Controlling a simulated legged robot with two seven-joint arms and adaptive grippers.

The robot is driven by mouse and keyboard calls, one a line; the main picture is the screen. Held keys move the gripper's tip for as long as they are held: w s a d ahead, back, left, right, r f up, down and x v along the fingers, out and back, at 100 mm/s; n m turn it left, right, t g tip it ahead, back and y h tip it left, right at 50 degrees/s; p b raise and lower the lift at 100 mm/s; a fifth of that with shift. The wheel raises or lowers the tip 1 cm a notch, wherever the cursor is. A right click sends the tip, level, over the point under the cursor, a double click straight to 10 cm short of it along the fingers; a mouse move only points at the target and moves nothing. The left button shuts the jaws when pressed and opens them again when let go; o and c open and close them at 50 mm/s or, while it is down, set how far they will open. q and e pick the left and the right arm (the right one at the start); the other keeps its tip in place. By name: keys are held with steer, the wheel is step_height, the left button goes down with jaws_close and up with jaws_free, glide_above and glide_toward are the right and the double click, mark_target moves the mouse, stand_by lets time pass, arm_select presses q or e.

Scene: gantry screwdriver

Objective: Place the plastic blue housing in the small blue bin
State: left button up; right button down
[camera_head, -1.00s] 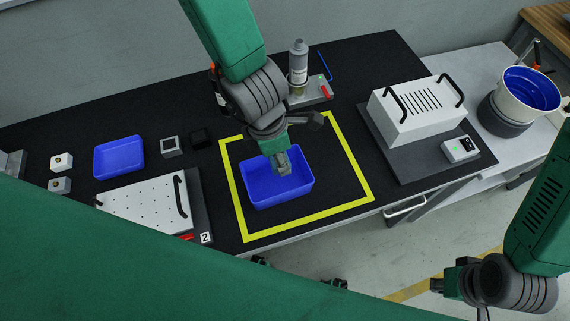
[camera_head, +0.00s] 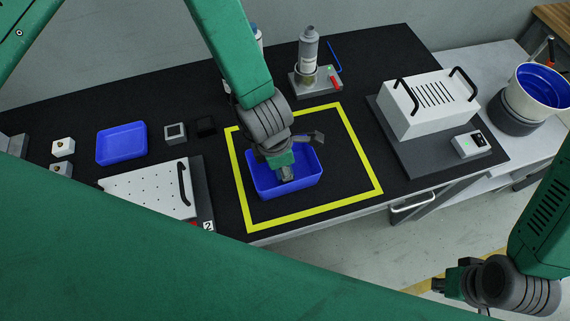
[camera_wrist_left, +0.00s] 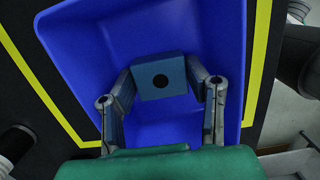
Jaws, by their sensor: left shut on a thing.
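The small blue bin (camera_head: 258,184) stands inside the yellow square on the black table. It fills much of the left wrist view (camera_wrist_left: 80,45). My left gripper (camera_head: 287,177) points down into the bin from above. In the left wrist view my left gripper (camera_wrist_left: 163,88) is shut on the blue housing (camera_wrist_left: 163,68), a small blue block with a dark round hole, held between its fingertips over the bin floor. Whether the housing touches the floor I cannot tell. My right gripper (camera_head: 445,285) is at the lower right, away from the table; its fingers are too unclear to judge.
A second blue tray (camera_head: 121,146) lies at the left, beside a white perforated plate (camera_head: 150,188). A white handled box (camera_head: 425,108) stands at the right. A grey bottle (camera_head: 308,50) stands on a fixture at the back. A bucket (camera_head: 535,92) is far right.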

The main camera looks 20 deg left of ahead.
arm_select(q)
steer(key=o, duration=0.9)
steer(key=shift+a+f, duration=0.1)
steer(key=shift+r, duration=0.3)
steer(key=r+p, duration=0.1)
steer(key=r, duration=0.3)
steer(key=a+r+p, duration=0.1)
steer(key=r, duration=0.2)
steer(key=s+r, duration=0.1)
steer(key=r, duration=0.3)
steer(key=shift+a+r+p, duration=0.2)
steer(key=shift+r+p, duration=0.1)
steer(key=shift+p, duration=0.1)
